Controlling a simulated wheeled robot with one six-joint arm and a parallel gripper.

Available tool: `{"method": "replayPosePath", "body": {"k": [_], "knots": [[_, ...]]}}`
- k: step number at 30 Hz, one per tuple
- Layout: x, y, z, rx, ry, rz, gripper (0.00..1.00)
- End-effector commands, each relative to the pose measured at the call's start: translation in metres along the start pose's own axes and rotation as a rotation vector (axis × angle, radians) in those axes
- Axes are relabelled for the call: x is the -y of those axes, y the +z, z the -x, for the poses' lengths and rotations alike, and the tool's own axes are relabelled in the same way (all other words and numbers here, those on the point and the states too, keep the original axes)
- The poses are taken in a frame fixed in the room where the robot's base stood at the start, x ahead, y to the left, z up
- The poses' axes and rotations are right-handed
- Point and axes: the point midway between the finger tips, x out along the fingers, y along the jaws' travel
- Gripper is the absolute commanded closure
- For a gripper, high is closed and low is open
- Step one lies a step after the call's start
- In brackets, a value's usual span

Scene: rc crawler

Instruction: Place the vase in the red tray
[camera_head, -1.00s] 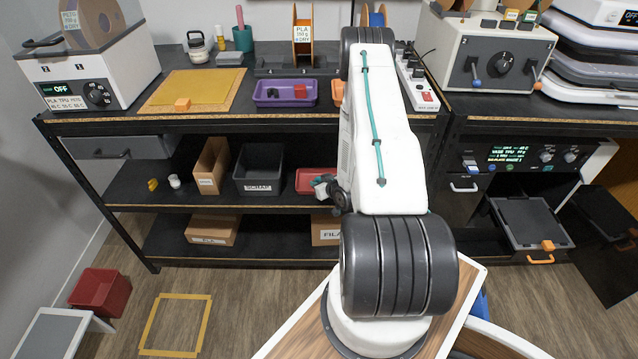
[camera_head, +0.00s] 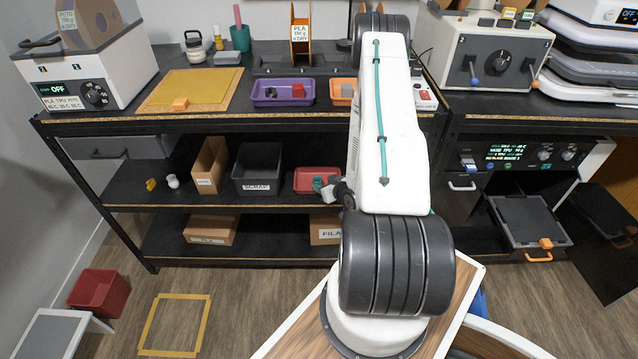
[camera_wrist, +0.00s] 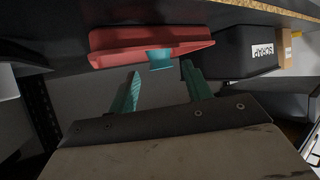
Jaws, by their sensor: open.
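The red tray (camera_head: 304,180) sits on the middle shelf, partly hidden by my arm. In the wrist view, which is upside down, the red tray (camera_wrist: 120,54) is ahead of my gripper. A small teal vase (camera_wrist: 159,59) shows at the tray, overlapping its rim; whether its base rests on the tray floor is hidden. My gripper (camera_wrist: 165,84) has its two teal fingers spread apart, with the vase seen beyond and between them. There is a visible gap from each finger to the vase. In the head view the teal fingers and the vase are hard to tell apart.
A black scrap bin (camera_head: 258,170) stands left of the tray, with a cardboard box (camera_head: 210,166) further left. A small white object (camera_head: 173,181) is near the shelf's left end. The worktop above holds a purple tray (camera_head: 282,92). Another red bin (camera_head: 99,291) is on the floor.

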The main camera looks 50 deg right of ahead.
Motion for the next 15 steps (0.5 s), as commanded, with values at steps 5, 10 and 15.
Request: {"method": "replayPosePath", "body": {"k": [5, 10, 15], "knots": [[-0.001, 0.0, 0.038, 0.0, 0.002, -0.001, 0.5], [-0.001, -0.001, 0.059, -0.001, 0.001, 0.0, 0.5], [0.0, 0.0, 0.066, 0.0, 0.001, 0.001, 0.5]]}}
